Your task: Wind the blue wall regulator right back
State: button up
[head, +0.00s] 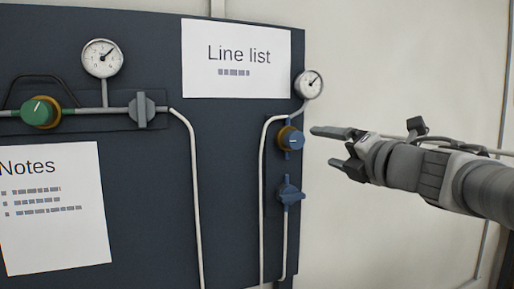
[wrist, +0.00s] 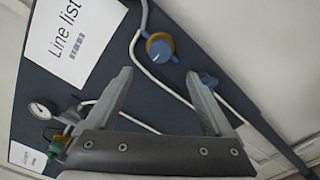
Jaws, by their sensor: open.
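The blue wall regulator (head: 291,138) is a round blue knob with a white mark and a brass-coloured ring, near the right edge of the dark panel. In the wrist view the blue regulator (wrist: 160,48) shows just beyond and between the fingertips. My gripper (head: 322,147) is open and empty, to the right of the regulator in the head view. My gripper (wrist: 159,73) also shows open in the wrist view, with no finger around the knob. A small gap shows between fingers and knob.
A gauge (head: 309,84) sits above the regulator and a blue valve handle (head: 290,193) below it, joined by pale pipe. A green regulator (head: 40,112), grey valve handle (head: 142,110) and another gauge (head: 101,58) are further left. The wall right of the panel is bare.

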jog(key=shift+v, duration=2.3)
jog(key=shift+r, duration=0.1)
jog(key=s+d+f+m+g+h+p, duration=0.25)
jog(key=m+h, duration=0.25)
jog(key=m, duration=0.5)
jog(key=s+d+f+m+g+h+p, duration=0.15)
jog(key=m+h+p, duration=0.25)
jog(key=m, duration=0.6)
jog(key=s+a+f+m+g+y+p, duration=0.3)
jog(key=s+a+f+m+g, duration=0.4)
jog(key=s+f, duration=0.6)
jog(key=shift+s+a+f+m+g+p, duration=0.3)
jog(key=shift+s+a+m+p, duration=0.2)
jog(key=shift+s+a+m, duration=0.45)
jog(key=shift+w+a, duration=0.15)
jog(key=shift+w, duration=0.05)
